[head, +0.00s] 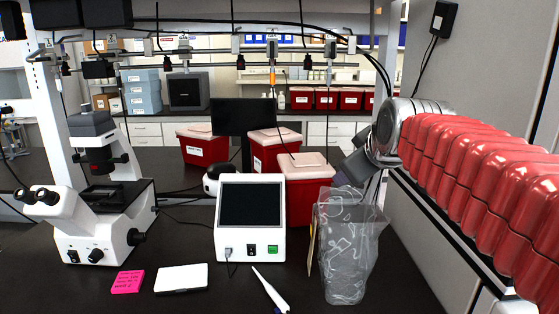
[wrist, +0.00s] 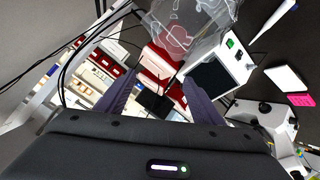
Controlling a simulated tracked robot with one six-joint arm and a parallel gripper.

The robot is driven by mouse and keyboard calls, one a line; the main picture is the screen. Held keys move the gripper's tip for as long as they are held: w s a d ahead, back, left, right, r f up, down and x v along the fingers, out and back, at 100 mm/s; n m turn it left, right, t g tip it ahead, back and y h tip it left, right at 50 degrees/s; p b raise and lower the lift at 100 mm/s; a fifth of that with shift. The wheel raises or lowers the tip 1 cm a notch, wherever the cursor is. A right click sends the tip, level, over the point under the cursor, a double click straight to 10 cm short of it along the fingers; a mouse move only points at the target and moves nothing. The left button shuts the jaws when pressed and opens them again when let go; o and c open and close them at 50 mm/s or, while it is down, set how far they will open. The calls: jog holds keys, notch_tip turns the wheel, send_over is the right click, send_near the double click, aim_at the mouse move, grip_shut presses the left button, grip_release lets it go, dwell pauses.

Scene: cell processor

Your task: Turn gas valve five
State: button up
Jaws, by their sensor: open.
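Several small dark gas valves with dark red parts hang from the overhead shelf pipes. They include one at left (head: 167,64), one in the middle (head: 240,62) and one to its right (head: 307,62). Small "GAS"-like labels hang nearby, but I cannot tell which valve is number five. My gripper (head: 350,170) is at the right of the bench, below and right of these valves and partly behind a clear bag. In the wrist view its two purple-grey fingers (wrist: 160,98) are spread apart, with nothing held between them. The valves are not clear in the wrist view.
A clear patterned bag (head: 346,250) stands close by my gripper. Red bins (head: 308,200), a white device (head: 250,235), a dark monitor (head: 243,117) and a microscope (head: 100,205) crowd the bench. Black cables cross near the pipes. A grey wall (head: 425,240) stands at right.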

jog(key=s+f+m+g, duration=0.5)
jog(key=s+f+m, duration=0.2)
jog(key=s+f, duration=1.7)
jog(key=shift+s+a+f+g, duration=0.2)
jog(key=shift+s+f+g, duration=0.2)
jog(key=shift+s, duration=1)
